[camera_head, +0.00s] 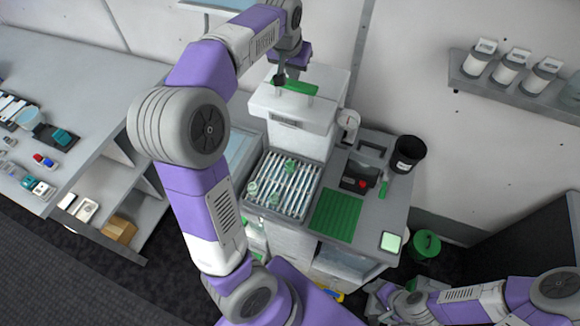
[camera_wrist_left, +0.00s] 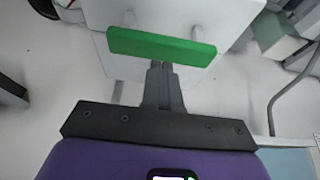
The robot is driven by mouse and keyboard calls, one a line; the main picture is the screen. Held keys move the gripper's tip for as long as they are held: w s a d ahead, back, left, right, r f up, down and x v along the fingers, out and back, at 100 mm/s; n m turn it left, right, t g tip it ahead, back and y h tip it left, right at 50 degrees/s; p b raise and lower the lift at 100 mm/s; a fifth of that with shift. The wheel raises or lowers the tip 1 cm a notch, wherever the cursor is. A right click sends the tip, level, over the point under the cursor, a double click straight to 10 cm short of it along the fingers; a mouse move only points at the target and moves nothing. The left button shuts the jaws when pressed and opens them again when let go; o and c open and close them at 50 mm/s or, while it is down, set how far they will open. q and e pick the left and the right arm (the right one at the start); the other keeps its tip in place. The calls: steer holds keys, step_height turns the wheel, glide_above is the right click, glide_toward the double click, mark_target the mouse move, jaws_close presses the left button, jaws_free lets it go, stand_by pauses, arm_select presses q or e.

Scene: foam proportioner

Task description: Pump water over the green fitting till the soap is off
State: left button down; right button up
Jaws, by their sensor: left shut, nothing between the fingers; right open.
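A white box-shaped unit (camera_head: 290,112) stands at the back of the counter with a green bar handle (camera_head: 297,88) on top. The handle also spans the upper left wrist view (camera_wrist_left: 162,46). My left gripper (camera_head: 280,80) is at the handle's left end in the head view, shut and empty. Its fingertips (camera_wrist_left: 160,66) lie just under the handle in the wrist view; I cannot tell whether they touch. Small green-tinted fittings (camera_head: 290,166) lie on the slatted rack (camera_head: 301,198) in front of the unit; soap cannot be made out. My right gripper (camera_head: 378,298) is open at the lower right.
A green ribbed mat (camera_head: 336,216) lies right of the rack. A dark caddy (camera_head: 359,178) with a red part and a black bin (camera_head: 407,154) stand further right. A wall shelf (camera_head: 512,84) holds several white jars. A side bench (camera_head: 70,120) is at left.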

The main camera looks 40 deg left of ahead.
arm_select(q)
step_height(320, 180, up, 6)
steer(key=p, duration=0.5)
stand_by(0.6)
